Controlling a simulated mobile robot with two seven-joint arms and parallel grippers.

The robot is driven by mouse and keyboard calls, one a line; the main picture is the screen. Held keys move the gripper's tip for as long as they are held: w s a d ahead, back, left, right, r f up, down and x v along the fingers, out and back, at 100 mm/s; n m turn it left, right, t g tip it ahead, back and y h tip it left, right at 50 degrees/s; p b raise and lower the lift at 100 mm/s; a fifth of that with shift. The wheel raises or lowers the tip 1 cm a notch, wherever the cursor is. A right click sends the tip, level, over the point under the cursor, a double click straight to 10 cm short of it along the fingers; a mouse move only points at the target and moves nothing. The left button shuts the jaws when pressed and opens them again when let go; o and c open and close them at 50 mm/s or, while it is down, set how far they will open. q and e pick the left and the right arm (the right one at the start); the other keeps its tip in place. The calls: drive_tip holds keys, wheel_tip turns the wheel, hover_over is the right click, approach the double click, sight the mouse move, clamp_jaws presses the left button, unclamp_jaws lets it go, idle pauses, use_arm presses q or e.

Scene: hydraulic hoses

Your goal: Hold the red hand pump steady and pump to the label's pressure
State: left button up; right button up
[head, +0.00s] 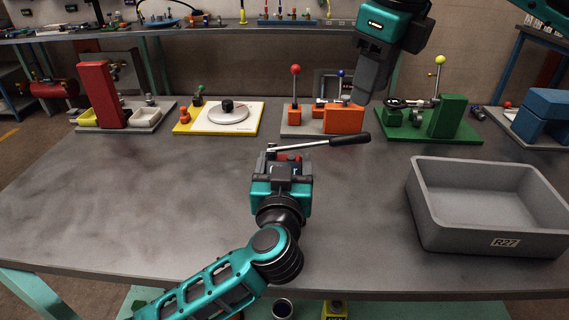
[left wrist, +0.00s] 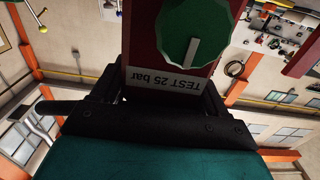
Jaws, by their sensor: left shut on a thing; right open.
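The red hand pump (head: 290,156) is at mid-table in the head view, mostly hidden by my left gripper (head: 283,160), which is shut on it. Its silver lever with a black grip (head: 349,138) reaches out to the right, tilted slightly up. In the left wrist view, the dark red pump body (left wrist: 140,45) sits between the jaws. The label (left wrist: 163,83) reads "TEST 25 bar", upside down. My right gripper (head: 369,90) is open and empty, above and beyond the lever grip.
A grey bin marked R27 (head: 490,235) stands on the right of the table. Along the back edge are a red stand (head: 102,95), a yellow-white board (head: 185,125), an orange fixture (head: 345,120) and a green fixture (head: 447,118). The table's left front is clear.

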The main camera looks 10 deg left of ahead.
use_arm(q)
drive_tip(key=c, duration=0.7)
drive_tip(key=o, duration=1.7)
drive_tip(key=shift+s, duration=0.1)
